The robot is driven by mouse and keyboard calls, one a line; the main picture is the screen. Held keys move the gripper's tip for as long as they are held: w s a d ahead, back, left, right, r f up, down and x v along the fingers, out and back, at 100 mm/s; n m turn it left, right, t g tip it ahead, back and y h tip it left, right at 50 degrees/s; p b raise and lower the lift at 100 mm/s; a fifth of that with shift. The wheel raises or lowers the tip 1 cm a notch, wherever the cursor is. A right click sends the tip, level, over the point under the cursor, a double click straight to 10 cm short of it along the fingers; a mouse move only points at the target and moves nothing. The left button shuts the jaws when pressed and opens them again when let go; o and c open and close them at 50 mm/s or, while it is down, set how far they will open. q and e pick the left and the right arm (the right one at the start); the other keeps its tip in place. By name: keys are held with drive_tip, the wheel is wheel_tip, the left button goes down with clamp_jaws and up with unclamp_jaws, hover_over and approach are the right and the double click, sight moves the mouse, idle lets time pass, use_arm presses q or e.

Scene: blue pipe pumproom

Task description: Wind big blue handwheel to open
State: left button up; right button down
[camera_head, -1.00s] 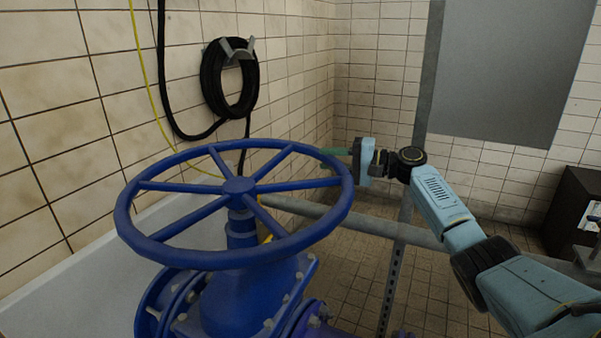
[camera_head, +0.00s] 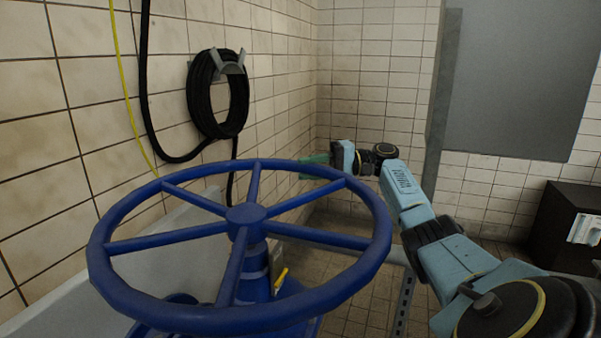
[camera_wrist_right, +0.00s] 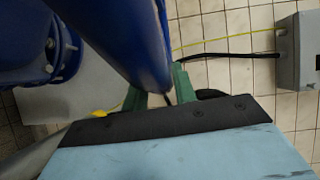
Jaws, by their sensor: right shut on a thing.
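The big blue handwheel (camera_head: 246,216) fills the lower left of the head view, lying nearly flat on its blue valve stem. My right gripper (camera_head: 316,168) reaches in from the right and meets the far right part of the wheel's rim. In the right wrist view the green fingers of my right gripper (camera_wrist_right: 158,92) sit on either side of the blue rim (camera_wrist_right: 132,45) and are shut on it. The fingertips are partly hidden by the rim. My left gripper does not show in any view.
A black hose coil (camera_head: 218,95) hangs on the tiled wall behind the wheel, with a yellow cable (camera_head: 124,90) to its left. A grey rail and post (camera_head: 404,300) stand right of the valve. A dark cabinet (camera_head: 560,225) stands at the far right.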

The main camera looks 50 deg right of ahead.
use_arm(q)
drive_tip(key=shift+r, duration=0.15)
use_arm(e)
drive_tip(key=shift+w+a+f, duration=0.1)
drive_tip(key=shift+a+f, duration=0.3)
drive_tip(key=c, duration=1.5)
unclamp_jaws()
drive_tip(key=o, duration=0.4)
drive_tip(key=shift+a+r, duration=0.2)
drive_tip(key=shift+r, duration=0.05)
drive_tip(key=shift+d+r, duration=0.15)
drive_tip(key=shift+d, duration=0.3)
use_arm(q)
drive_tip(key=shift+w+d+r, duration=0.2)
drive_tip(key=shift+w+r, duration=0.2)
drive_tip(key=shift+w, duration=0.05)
use_arm(e)
drive_tip(key=v, duration=0.7)
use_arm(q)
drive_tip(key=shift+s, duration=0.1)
use_arm(e)
drive_tip(key=shift+c, duration=0.3)
